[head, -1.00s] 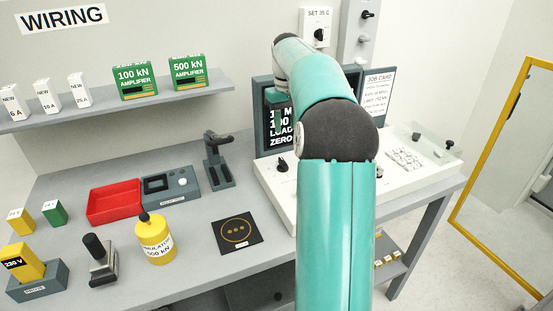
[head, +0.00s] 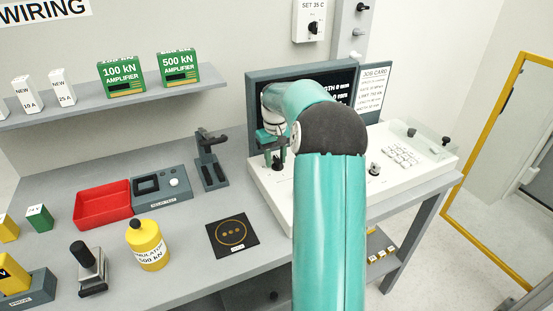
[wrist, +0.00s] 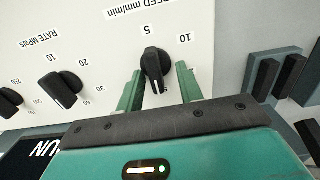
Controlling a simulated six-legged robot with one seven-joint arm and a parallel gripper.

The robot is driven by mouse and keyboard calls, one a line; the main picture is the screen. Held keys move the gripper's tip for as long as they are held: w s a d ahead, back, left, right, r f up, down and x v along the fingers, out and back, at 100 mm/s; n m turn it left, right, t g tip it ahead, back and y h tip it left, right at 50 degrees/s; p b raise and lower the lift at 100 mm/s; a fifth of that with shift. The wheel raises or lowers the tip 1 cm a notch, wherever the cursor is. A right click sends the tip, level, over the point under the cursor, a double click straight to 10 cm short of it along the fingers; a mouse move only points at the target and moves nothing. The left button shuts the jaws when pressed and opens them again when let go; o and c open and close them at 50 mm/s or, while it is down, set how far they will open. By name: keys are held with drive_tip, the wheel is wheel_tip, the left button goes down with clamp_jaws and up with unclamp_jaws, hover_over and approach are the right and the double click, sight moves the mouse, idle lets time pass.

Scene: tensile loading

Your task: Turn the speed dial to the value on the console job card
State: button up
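The speed dial (wrist: 153,66) is a black knob under the printed "SPEED mm/min" on the white console, with 5 and 10 marked around it in the wrist view. Its pointer direction is hard to tell. My gripper (wrist: 160,88) is open, with one green finger on each side of the knob; a gap shows on the right. In the head view my gripper (head: 272,142) is low over the console's left end, partly hidden by my arm. The job card (head: 373,88) is right of the dark screen; its values are too small to read surely.
A rate dial (wrist: 58,88) stands left of the speed dial in the wrist view. Dark blocks (wrist: 280,78) lie to the right. In the head view, a black stand (head: 211,160), a relay box (head: 162,188) and a red tray (head: 103,204) are left of the console.

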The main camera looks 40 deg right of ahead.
drive_tip(key=s, duration=0.1)
drive_tip(key=s+r, duration=0.1)
drive_tip(key=s, duration=0.1)
drive_tip(key=shift+s+a+r, duration=0.1)
drive_tip(key=shift+s+r, duration=0.05)
drive_tip(key=shift+s, duration=0.15)
drive_tip(key=w, duration=0.1)
drive_tip(key=w+f, duration=0.1)
drive_tip(key=shift+w+a+f, duration=0.1)
drive_tip(key=shift+w+f, duration=0.05)
drive_tip(key=shift+w, duration=0.2)
drive_tip(key=c, duration=0.6)
drive_tip(key=shift+s+r, duration=0.4)
drive_tip(key=shift+s, duration=0.45)
clamp_jaws()
drive_tip(key=shift+w, duration=0.25)
drive_tip(key=shift+w, duration=0.15)
